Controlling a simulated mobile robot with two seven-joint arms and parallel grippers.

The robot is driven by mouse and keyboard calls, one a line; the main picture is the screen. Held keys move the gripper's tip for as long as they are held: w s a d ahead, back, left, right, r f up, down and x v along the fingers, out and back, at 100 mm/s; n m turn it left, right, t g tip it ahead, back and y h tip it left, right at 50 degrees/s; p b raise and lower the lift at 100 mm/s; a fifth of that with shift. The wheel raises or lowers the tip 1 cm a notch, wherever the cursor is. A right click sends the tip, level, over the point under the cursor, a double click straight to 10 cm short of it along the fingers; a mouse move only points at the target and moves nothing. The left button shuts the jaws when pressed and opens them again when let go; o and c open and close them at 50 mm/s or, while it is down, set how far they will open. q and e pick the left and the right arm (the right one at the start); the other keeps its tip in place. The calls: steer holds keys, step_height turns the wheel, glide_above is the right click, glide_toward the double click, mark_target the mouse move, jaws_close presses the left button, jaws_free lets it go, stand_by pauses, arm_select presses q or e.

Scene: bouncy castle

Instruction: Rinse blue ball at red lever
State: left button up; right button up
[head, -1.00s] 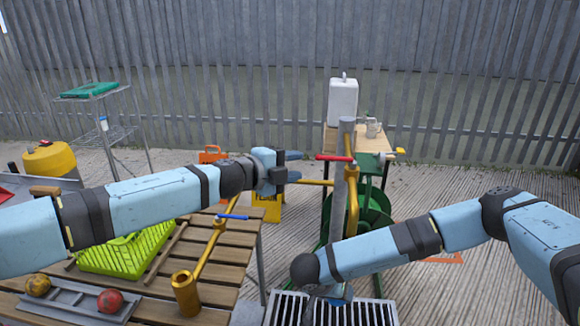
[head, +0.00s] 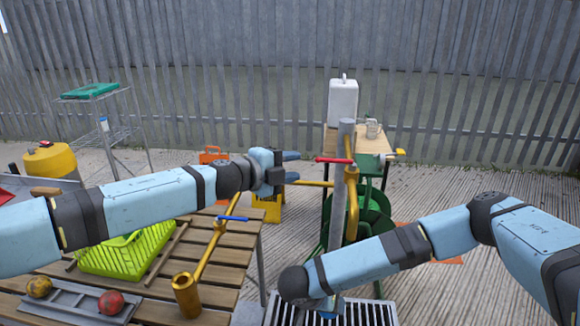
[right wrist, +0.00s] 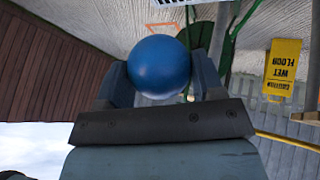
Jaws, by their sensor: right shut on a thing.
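The blue ball (right wrist: 158,66) shows in the right wrist view, held between the two fingers of my right gripper (right wrist: 160,85). In the head view, the right gripper is mostly hidden under my right wrist, above the floor grate (head: 372,314), and the ball is not visible there. The red lever (head: 333,160) sticks out left from the grey post (head: 345,140). My left gripper (head: 291,166) is open and empty, its fingers pointing right toward the lever, with a gap between them. A brass pipe (head: 351,215) runs down beside the post.
A slatted wooden table (head: 232,252) stands at lower left with a lime crate (head: 128,255), a blue-handled brass tap (head: 232,218), and a tray (head: 75,297) by yellow and red balls. A green reel (head: 375,212) stands behind the post. A yellow wet-floor sign (right wrist: 282,68) shows in the right wrist view.

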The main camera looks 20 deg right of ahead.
steer(key=shift+s+a, duration=0.3)
steer(key=shift+a, duration=0.3)
steer(key=shift+s+a, duration=0.3)
steer(key=shift+a, duration=0.35)
steer(key=shift+s+a, duration=0.3)
steer(key=shift+a, duration=0.3)
steer(key=shift+a+r+p, duration=0.1)
steer(key=shift+r+p, duration=0.05)
steer(key=shift+p, duration=0.15)
steer(key=s+a+r+p, duration=0.2)
steer(key=a+r, duration=0.1)
steer(key=a, duration=0.1)
steer(key=shift+a+r, duration=0.15)
steer(key=shift+r, duration=0.25)
steer(key=shift+s, duration=0.1)
stand_by(0.9)
